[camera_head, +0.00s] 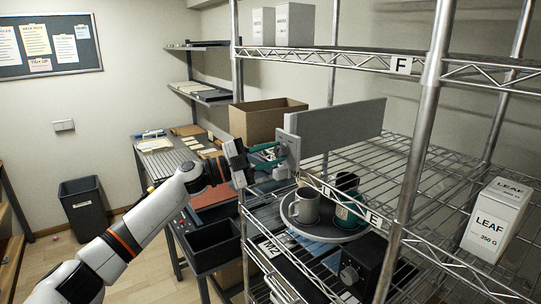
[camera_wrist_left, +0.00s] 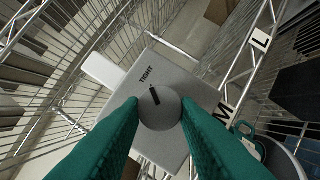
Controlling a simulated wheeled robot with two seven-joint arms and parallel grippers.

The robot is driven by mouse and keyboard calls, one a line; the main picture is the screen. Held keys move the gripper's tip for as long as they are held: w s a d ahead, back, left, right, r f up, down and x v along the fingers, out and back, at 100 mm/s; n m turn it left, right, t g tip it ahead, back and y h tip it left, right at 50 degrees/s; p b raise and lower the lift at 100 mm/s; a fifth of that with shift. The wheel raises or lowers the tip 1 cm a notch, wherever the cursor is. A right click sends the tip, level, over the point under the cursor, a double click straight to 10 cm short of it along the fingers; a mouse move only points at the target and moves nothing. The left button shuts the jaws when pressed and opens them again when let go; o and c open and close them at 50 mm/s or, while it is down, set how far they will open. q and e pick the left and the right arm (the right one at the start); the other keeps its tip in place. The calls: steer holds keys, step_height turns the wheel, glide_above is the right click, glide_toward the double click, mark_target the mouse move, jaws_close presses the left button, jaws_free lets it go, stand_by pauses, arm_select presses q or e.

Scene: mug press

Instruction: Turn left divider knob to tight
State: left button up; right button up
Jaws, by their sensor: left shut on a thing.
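The left divider is a grey upright panel (camera_head: 342,130) on the wire shelf, with a pale end plate (camera_head: 291,140). In the left wrist view the plate (camera_wrist_left: 180,78) carries the word TIGHT (camera_wrist_left: 147,75). A round grey knob (camera_wrist_left: 160,107) sits on the plate. Its dark mark points up and slightly left, roughly toward TIGHT. My left gripper (camera_head: 277,158) reaches in from the left, its teal fingers shut on the knob, one on each side. The fingers hide the knob in the head view. My right gripper is not in view.
Below the divider, a round tray (camera_head: 345,238) holds a grey mug (camera_head: 306,207) and a dark teal one (camera_head: 346,212). A LEAF box (camera_head: 495,220) stands on the right of the shelf. A cardboard box (camera_head: 262,120) is behind.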

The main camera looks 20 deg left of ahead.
arm_select(q)
steer(key=shift+m, duration=0.3)
steer(key=o, duration=1)
steer(key=shift+c, duration=0.2)
steer(key=shift+a, duration=0.1)
steer(key=shift+s+a+f, duration=0.2)
steer(key=shift+a, duration=0.05)
steer(key=b+v, duration=0.5)
steer(key=v, duration=0.6)
steer(key=shift+a+r, duration=0.15)
steer(key=shift+r, duration=0.05)
